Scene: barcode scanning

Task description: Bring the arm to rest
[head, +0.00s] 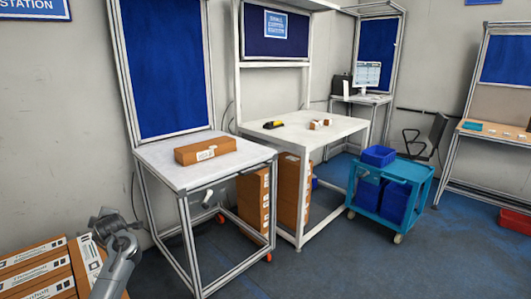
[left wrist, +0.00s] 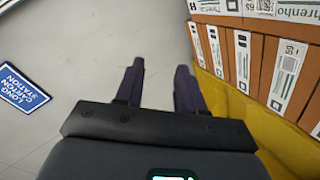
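My left arm comes in at the lower left of the head view, in front of the stacked cartons. In the left wrist view my left gripper (left wrist: 160,68) has its two dark fingers apart, with nothing between them. Plain pale wall or floor shows past the fingertips. My right arm and gripper are not in view.
Labelled long cartons (head: 35,268) are stacked beside my left arm; labelled cartons (left wrist: 240,60) and a yellow surface (left wrist: 290,140) lie right of the fingers. A brown box (head: 205,150) rests on the nearer white table (head: 165,157). A blue cart (head: 415,172) stands farther right.

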